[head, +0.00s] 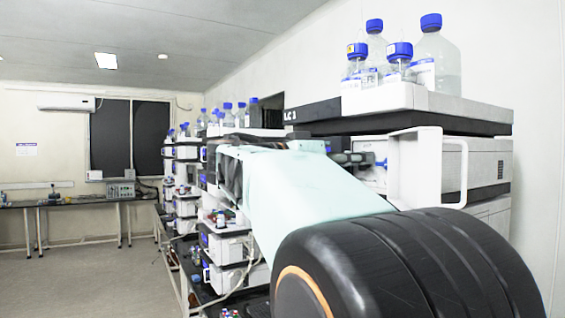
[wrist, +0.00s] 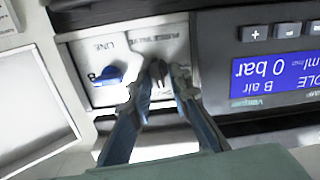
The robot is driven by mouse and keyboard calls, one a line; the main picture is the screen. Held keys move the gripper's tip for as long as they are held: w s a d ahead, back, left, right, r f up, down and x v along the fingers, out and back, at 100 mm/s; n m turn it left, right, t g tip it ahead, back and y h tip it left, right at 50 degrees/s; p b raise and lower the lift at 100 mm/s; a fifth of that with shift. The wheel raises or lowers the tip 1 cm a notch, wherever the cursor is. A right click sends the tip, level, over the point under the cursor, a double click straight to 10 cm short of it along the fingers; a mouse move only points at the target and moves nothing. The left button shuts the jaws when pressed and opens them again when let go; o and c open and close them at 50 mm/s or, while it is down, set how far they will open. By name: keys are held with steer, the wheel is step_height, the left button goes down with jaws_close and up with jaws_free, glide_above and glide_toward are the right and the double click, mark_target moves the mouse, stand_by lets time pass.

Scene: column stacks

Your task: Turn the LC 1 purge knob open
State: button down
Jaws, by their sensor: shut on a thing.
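In the wrist view the purge knob (wrist: 158,70) is a small dark knob on a grey panel lettered "PURGE VALVE", seen upside down. My gripper (wrist: 160,84) is shut on it, one fingertip on each side. The fingertips hide much of the knob, so I cannot tell its exact angle. In the head view my gripper (head: 352,158) reaches the front of the nearest stack, under the dark band marked LC (head: 298,115); the knob is hidden there.
A blue knob (wrist: 108,76) sits beside the purge knob, near "LINE". A pump display (wrist: 278,68) reading 0 bar is on the other side. A white open door (head: 415,170) stands close to my gripper. Bottles (head: 436,58) with blue caps stand on top.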

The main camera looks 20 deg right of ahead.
steer(key=shift+w+f+n+p, duration=0.1)
steer(key=shift+w+n, duration=0.05)
steer(key=shift+n, duration=2.5)
steer(key=shift+w+f+n+p, duration=0.1)
steer(key=shift+f+n, duration=0.05)
steer(key=shift+n, duration=2.55)
steer(key=shift+w+f+n+p, duration=0.1)
steer(key=shift+w+n, duration=0.05)
steer(key=shift+n, duration=2.5)
steer(key=c, duration=2.1)
jaws_free()
steer(key=shift+a, duration=0.1)
